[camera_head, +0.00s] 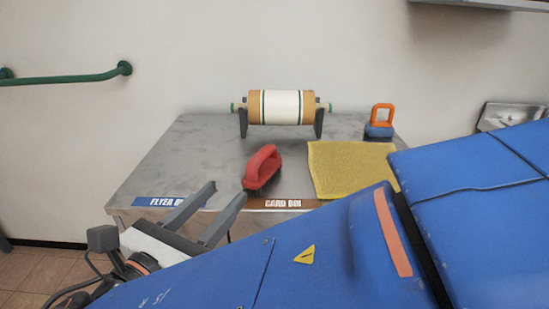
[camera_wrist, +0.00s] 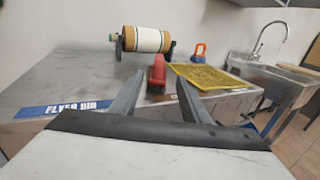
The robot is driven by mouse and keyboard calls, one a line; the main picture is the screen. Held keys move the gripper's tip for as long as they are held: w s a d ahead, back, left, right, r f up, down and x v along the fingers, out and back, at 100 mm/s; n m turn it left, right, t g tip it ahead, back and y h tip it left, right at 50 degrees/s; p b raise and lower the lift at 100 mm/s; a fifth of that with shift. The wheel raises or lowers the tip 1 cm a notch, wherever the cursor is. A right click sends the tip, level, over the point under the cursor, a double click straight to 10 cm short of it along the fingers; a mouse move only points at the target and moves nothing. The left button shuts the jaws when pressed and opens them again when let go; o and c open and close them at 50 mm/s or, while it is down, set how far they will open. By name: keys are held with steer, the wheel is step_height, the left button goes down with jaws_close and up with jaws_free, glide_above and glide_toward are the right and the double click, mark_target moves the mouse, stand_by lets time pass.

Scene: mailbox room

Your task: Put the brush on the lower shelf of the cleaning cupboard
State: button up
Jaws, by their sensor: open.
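The brush (camera_head: 262,168), with a red handle and dark bristles, rests on the grey metal table (camera_head: 170,160) near its front edge. In the wrist view the brush (camera_wrist: 157,75) shows beyond and between the two fingers. My gripper (camera_head: 222,198) is open and empty at the table's front edge, to the left of and nearer than the brush, apart from it. It also shows in the wrist view (camera_wrist: 158,92). The cleaning cupboard and its lower shelf are not in view.
A striped roll (camera_head: 282,107) on a dark stand is at the table's back. A yellow cloth (camera_head: 350,168) lies right of the brush, with an orange-handled blue tool (camera_head: 381,122) behind it. A sink (camera_wrist: 262,65) stands at right. A green rail (camera_head: 70,79) is on the left wall.

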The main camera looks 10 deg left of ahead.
mark_target(263, 151)
steer(key=w+d, duration=0.1)
steer(key=w, duration=0.4)
steer(key=w+d, duration=0.1)
steer(key=w, duration=0.5)
steer(key=w+d, duration=0.1)
steer(key=w, duration=0.4)
steer(key=shift+w+f, duration=0.1)
steer(key=shift+w, duration=0.3)
jaws_close()
